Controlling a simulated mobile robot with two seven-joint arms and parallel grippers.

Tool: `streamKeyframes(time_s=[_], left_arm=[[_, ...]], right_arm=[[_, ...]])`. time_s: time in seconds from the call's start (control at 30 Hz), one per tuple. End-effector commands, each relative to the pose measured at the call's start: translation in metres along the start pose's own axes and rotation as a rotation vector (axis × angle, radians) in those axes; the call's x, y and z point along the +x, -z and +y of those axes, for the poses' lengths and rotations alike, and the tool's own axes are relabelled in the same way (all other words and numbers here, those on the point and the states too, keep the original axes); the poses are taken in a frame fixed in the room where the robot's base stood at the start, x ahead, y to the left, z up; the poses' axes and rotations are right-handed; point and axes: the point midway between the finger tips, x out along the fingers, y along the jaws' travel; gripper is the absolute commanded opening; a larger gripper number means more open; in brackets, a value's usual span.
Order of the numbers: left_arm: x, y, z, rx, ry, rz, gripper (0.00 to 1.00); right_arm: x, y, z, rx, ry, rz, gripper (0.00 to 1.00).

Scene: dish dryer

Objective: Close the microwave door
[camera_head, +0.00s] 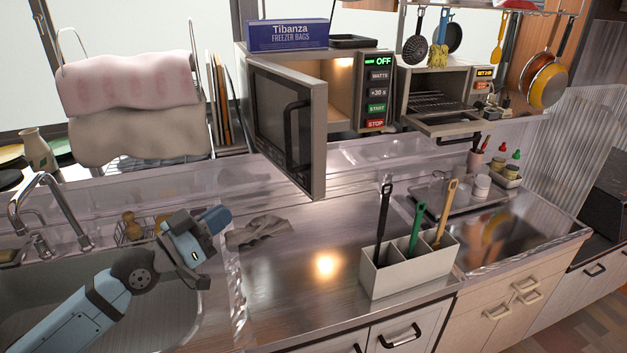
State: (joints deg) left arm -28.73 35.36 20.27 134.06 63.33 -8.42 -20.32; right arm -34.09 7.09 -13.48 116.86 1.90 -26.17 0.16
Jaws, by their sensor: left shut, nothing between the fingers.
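The microwave (343,75) stands on a raised shelf at the back of the counter. Its door (290,125) is swung wide open, hinged on the left and sticking out towards me, with a dark handle (289,132) on its outer face. The lit cavity shows behind the door. My left gripper (270,228) is over the counter beside the sink, below and left of the door, apart from it. Its grey fingers point right and are shut, with nothing seen between them. My right gripper is not in view.
A utensil holder (408,268) with upright utensils stands on the front counter. The counter (310,240) below the door is clear.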

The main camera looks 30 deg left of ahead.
Motion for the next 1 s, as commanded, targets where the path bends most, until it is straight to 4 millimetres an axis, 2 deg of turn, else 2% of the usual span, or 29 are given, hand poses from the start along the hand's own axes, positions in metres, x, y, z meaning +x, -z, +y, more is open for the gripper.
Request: streamKeyframes(time_s=[0.17, 0.37, 1.0], left_arm=[[0.005, 0.010, -0.001, -0.002, -0.006, 0.022, 0.00], [0.026, 0.012, -0.001, -0.003, -0.005, 0.023, 0.00], [0.127, 0.012, 0.000, -0.004, -0.005, 0.019, 0.00]], right_arm=[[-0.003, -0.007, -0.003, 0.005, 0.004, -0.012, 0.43], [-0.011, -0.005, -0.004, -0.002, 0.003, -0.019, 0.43], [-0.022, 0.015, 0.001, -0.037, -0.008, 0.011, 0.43]])
